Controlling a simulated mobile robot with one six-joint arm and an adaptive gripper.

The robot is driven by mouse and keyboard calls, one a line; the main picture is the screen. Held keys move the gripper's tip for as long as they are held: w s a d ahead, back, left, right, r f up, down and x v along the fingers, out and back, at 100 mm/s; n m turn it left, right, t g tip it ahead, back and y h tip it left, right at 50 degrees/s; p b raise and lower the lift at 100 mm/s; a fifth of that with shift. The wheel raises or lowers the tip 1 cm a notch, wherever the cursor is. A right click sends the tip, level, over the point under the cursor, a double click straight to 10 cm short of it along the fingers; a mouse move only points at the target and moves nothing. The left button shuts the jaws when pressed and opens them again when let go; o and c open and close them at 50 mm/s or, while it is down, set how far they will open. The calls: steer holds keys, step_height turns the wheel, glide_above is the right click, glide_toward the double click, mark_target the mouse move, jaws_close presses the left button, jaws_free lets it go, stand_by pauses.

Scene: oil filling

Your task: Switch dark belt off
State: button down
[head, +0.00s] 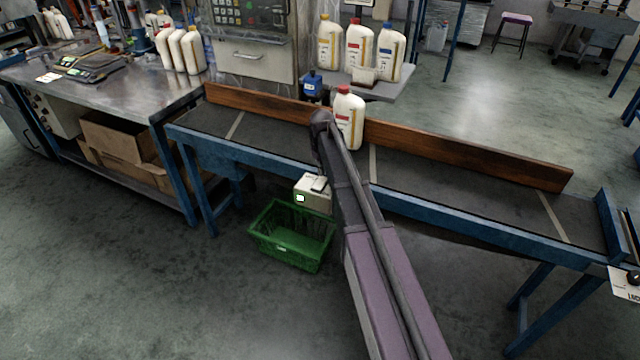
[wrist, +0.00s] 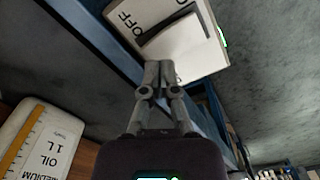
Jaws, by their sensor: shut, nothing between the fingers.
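The dark belt (head: 460,180) runs across the head view in a blue frame. A white switch box (head: 314,204) with a lit green light hangs at its near side. In the wrist view the box (wrist: 195,52) shows the word OFF and a dark, bar-like switch part (wrist: 168,28). My gripper (wrist: 158,68) is shut and empty, its fingertips at the lower edge of the box in that view. I cannot tell whether they touch it. In the head view my arm hides the gripper and part of the box.
A white, red-capped oil bottle (head: 348,122) stands on the belt, close to my arm; it also shows in the wrist view (wrist: 42,140). A wooden guide board (head: 460,158) lines the belt's far side. A green basket (head: 290,240) stands on the floor below the box.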

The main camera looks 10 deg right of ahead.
mark_target(322, 179)
steer(key=shift+f+b, duration=1.1)
stand_by(1.0)
steer(key=shift+r, duration=0.1)
steer(key=shift+r+p, duration=3.45)
steer(key=shift+p, duration=0.1)
steer(key=s+r+m+p, duration=0.2)
steer(key=s, duration=1.2)
steer(key=s+r+m+p, duration=0.2)
steer(key=s+r+p, duration=0.1)
steer(key=s, duration=1.2)
steer(key=shift+r+m+p, duration=0.35)
steer(key=shift+m, duration=0.05)
